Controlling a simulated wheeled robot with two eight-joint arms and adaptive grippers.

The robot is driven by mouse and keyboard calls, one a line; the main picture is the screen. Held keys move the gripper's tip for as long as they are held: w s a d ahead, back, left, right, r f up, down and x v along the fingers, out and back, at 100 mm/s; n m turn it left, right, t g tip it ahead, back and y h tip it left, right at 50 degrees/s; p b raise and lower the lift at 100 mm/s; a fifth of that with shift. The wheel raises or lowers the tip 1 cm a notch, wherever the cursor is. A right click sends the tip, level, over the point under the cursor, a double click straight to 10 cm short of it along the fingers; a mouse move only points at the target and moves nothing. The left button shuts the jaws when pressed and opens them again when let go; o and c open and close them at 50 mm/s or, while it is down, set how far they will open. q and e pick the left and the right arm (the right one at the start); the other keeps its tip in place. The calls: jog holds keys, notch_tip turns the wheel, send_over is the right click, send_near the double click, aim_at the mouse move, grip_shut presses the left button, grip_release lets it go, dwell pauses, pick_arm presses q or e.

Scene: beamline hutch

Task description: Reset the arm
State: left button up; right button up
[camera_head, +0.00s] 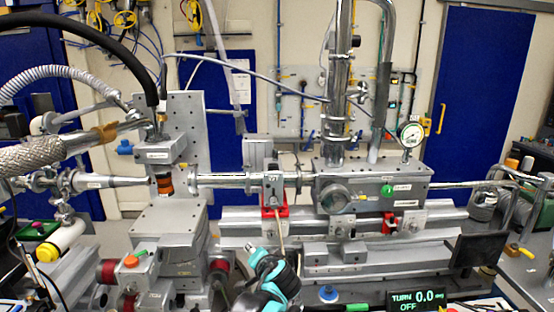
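A small jointed teal-and-black device (272,278) rises from the bottom centre edge, in front of the beamline. I cannot tell whether it is a tool, an arm of this place or part of me. A thin pale rod (281,238) stands just above it, below a red-framed metal clamp (272,190) on the beam pipe. I cannot make out whether the rod touches the device. A dark display (416,300) at the lower right reads "TURN 0.0 deg" and "OFF". I cannot identify either of my grippers in this view.
A horizontal steel pipe (232,180) runs to a grey vacuum chamber (370,190) with a gauge (411,134). A grey upright plate (187,120) stands left of centre. Hoses and cables crowd the left. A black panel (480,249) stands at right. Little free room shows in front.

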pick_arm(q)
jog(key=s+a+f+n+g+h, duration=0.1)
jog(key=s+a+f+n+g, duration=0.1)
jog(key=s+a, duration=0.55)
jog(key=s+a+f+n+g, duration=0.15)
jog(key=s+a, duration=0.25)
jog(key=s, duration=0.6)
jog(key=s+a+f+n+g+h, duration=0.1)
jog(key=s+f, duration=0.5)
jog(key=s, duration=0.7)
jog(key=shift+s+n+h, duration=0.3)
jog(key=shift+n+h, duration=0.5)
jog(key=shift+n, duration=0.35)
